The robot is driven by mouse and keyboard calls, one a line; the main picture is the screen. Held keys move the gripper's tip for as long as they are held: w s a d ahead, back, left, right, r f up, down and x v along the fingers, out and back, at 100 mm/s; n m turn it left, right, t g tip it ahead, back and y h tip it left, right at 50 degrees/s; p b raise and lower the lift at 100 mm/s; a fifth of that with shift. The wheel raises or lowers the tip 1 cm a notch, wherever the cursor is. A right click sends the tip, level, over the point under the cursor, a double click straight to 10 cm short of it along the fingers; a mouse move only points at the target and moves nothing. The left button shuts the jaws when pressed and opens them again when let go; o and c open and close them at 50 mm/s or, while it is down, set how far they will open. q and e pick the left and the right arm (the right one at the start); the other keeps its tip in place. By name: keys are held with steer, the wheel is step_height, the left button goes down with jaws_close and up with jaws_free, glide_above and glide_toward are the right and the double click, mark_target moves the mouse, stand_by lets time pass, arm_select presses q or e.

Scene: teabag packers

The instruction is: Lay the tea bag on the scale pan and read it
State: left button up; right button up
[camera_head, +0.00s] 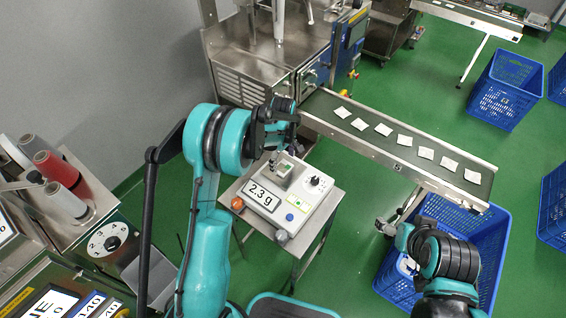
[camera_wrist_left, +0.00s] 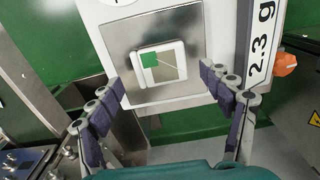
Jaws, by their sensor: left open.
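The scale (camera_head: 302,208) stands on a small steel table, and its display (camera_head: 262,196) reads 2.3 g. A white tea bag with a green tag (camera_wrist_left: 172,62) lies on the steel scale pan (camera_wrist_left: 122,42) in the left wrist view. In the head view the tea bag (camera_head: 285,169) is small on the pan. My left gripper (camera_head: 276,156) is above the pan, fingers pointing down. In the left wrist view its fingers (camera_wrist_left: 162,82) are wide apart, one on each side of the tea bag, with nothing between them held. My right gripper (camera_head: 384,226) is by the blue crate; its fingers are too small to judge.
A conveyor (camera_head: 398,150) carries several tea bags in a row. A blue crate (camera_head: 488,232) stands under its end, with more crates (camera_head: 506,88) at the right. A steel machine (camera_head: 262,60) stands behind the scale. Spools and a control panel are at the left.

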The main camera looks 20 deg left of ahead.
mark_target(283, 167)
arm_select(q)
steer(key=s+r+m+t+p, duration=0.1)
steer(key=s+r+m+p, duration=0.25)
steer(key=r, duration=1.35)
steer(key=s+r+m+t, duration=0.2)
steer(key=s+m, duration=0.3)
steer(key=s, duration=0.6)
steer(key=s+r+m+t, duration=0.3)
steer(key=s+m+t, duration=0.1)
steer(key=s, duration=0.7)
steer(key=shift+d+r+m+b, duration=0.3)
steer(key=shift+d+m+b, duration=0.15)
steer(key=shift+m, duration=0.2)
steer(key=shift+s+f, duration=0.1)
stand_by(0.5)
